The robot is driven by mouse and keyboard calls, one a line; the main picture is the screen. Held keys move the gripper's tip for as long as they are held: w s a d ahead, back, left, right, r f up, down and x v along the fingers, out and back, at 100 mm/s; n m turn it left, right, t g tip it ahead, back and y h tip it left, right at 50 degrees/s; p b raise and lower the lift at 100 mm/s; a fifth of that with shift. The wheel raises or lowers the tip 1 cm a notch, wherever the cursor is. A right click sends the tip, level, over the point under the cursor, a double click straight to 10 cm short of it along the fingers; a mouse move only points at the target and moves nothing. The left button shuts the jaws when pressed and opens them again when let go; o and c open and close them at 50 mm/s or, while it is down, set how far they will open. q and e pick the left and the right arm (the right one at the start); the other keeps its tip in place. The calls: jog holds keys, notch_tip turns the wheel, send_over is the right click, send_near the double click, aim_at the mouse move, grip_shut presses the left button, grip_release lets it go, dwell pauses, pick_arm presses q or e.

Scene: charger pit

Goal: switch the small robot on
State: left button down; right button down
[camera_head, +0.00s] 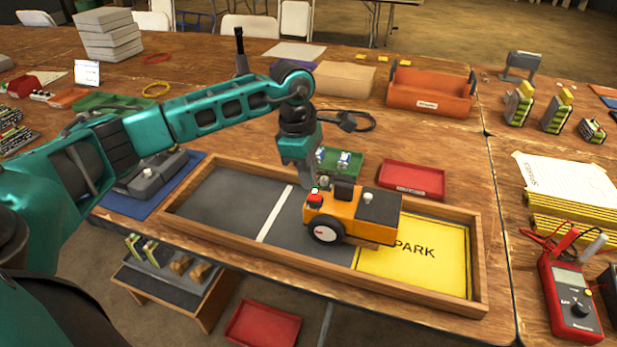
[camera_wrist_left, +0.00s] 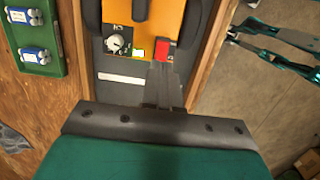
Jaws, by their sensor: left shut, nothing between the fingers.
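The small orange robot (camera_head: 350,222) stands in the wooden-framed pit (camera_head: 190,220), at the left edge of the yellow PARK area (camera_head: 430,255). A red switch (camera_head: 315,199) sits on its top at the left end. My right gripper is not in view.
A green tray (camera_head: 340,162) with batteries and a red tray (camera_head: 412,180) lie just behind the pit. An orange bin (camera_head: 430,92) stands farther back. A red multimeter (camera_head: 570,295) lies at the right. The grey left part of the pit is clear.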

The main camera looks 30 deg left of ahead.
pick_arm(q)
notch_tip(320, 180, up, 11)
jog(key=a, duration=0.2)
jog(key=shift+s+a+b, duration=0.3)
